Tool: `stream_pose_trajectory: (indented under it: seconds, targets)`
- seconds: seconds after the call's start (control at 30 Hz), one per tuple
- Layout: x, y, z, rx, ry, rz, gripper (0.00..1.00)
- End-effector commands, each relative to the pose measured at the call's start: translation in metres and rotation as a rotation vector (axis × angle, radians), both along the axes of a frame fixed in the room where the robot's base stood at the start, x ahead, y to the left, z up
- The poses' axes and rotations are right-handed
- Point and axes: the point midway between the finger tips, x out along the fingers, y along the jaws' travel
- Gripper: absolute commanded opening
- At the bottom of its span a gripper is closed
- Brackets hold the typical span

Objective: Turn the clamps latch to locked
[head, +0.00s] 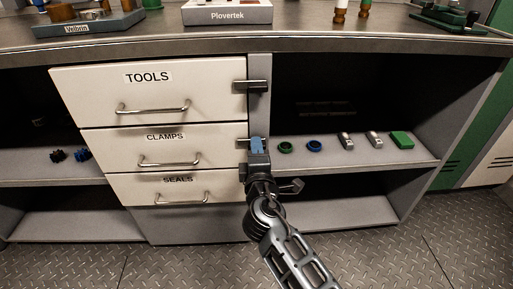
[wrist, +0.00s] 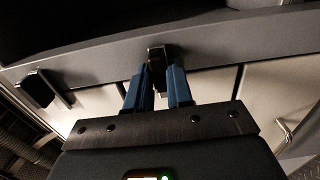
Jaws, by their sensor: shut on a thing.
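The CLAMPS drawer (head: 165,147) is the middle of the labelled white drawers and is closed. In the wrist view, the fingers of my gripper (wrist: 157,88) are closed on the dark latch (wrist: 157,58), one on each side. I cannot tell exactly how far the latch is turned.
The TOOLS drawer (head: 150,90), with its own latch (head: 251,86), is above, and the SEALS drawer (head: 175,188) is below. The wrist view shows another dark latch (wrist: 38,90) at left. The right shelf (head: 340,155) holds rings, metal parts and a green block (head: 402,140).

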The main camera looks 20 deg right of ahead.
Motion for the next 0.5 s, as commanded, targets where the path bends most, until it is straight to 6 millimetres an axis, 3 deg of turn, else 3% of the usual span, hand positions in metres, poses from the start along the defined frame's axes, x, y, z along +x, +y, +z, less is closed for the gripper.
stream_pose_trajectory:
  seconds: [0.47,0.5]
  targets:
    - [-0.0003,0.0017,-0.0014,-0.015,0.006,0.003,0.0]
    - [-0.0003,0.0017,-0.0014,-0.015,0.006,0.003,0.23]
